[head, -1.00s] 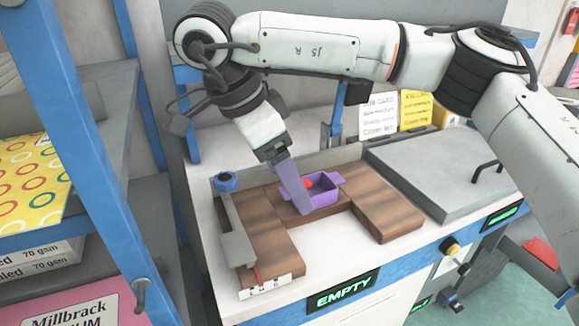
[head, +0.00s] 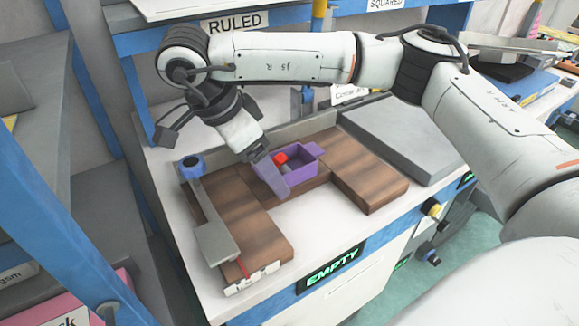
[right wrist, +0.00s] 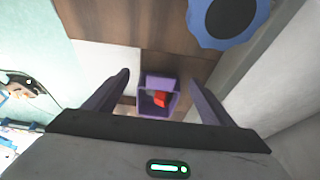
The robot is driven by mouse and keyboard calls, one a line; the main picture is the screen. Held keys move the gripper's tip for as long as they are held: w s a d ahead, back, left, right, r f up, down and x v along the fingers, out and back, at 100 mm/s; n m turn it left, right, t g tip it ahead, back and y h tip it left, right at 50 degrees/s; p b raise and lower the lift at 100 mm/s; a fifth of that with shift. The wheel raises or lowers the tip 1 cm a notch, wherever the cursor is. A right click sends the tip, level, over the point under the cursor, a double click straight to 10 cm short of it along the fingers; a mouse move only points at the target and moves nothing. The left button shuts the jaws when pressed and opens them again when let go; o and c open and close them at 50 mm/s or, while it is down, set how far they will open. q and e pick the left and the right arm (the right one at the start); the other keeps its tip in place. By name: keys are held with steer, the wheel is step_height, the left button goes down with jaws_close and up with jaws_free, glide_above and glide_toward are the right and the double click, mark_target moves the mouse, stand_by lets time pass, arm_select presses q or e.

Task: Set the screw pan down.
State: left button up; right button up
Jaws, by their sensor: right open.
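The screw pan (head: 303,171) is a small purple open box with a red item (head: 280,159) inside. It appears to rest on the back part of the U-shaped wooden block (head: 370,182). My right gripper (head: 273,176) has purple fingers and is at the pan's left side in the head view, hiding part of it. In the right wrist view the fingers (right wrist: 160,88) are spread wide on either side of the pan (right wrist: 146,103), with gaps between them and it. My left gripper is not in view.
A blue knob (head: 191,166) and a grey bar (head: 213,243) stand at the block's left. A grey lidded box (head: 400,135) is at the right. An "EMPTY" sign (head: 332,268) is on the bench front. The white bench top between the block's arms is clear.

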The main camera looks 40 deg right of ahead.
steer(key=shift+d+f, duration=0.15)
steer(key=shift+f, duration=0.25)
steer(key=c, duration=1.5)
